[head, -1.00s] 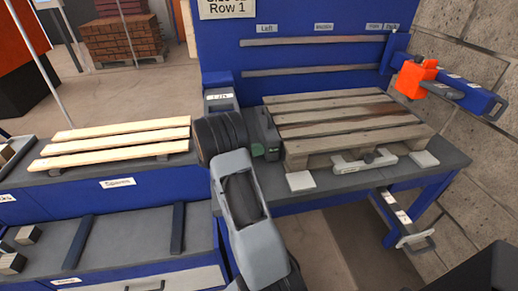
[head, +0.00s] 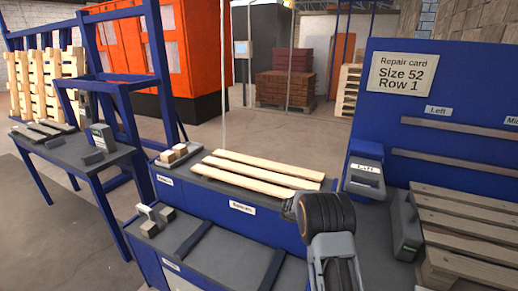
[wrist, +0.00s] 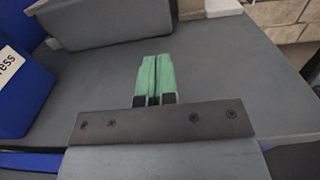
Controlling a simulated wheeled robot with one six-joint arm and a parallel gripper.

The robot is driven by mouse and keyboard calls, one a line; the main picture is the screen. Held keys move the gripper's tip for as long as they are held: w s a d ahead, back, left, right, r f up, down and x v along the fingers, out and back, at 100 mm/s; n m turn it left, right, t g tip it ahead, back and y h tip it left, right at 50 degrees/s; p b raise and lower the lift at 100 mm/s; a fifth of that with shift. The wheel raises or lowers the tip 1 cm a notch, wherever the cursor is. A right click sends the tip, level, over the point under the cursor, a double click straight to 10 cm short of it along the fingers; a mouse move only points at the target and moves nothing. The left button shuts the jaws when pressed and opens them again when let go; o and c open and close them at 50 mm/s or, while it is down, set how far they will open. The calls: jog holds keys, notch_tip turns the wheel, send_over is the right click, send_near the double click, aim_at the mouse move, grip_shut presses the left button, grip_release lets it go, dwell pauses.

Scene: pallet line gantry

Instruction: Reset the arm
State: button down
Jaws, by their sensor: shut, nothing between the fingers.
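My gripper (wrist: 153,78) shows in the wrist view with its two green fingers together and nothing between them. It points over a bare grey bench top (wrist: 215,65). In the head view my arm reaches up from the lower right, and its end hides the gripper there. The arm stands in front of the blue bench, between the pale boards and the weathered pallet (head: 462,225).
Pale boards (head: 262,172) lie on the bench left of my arm. A grey-topped box (head: 364,178) and a dark block (head: 406,225) stand right of it. A blue panel (head: 440,125) rises behind. Another table (head: 65,150) and blue frame stand left.

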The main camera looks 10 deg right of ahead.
jog(key=s+a+r+m+t+y+p, duration=0.5)
jog(key=s+a+r+t+y, duration=0.2)
jog(key=a, duration=0.3)
jog(key=s+a+r+m+t+y+p, duration=0.5)
jog(key=s+a+r+t+y, duration=0.2)
jog(key=a, duration=0.4)
notch_tip(320, 180, up, 2)
jog(key=shift+s+r+m+y, duration=0.25)
jog(key=shift+s+m+y, duration=0.15)
jog(key=shift+s, duration=0.5)
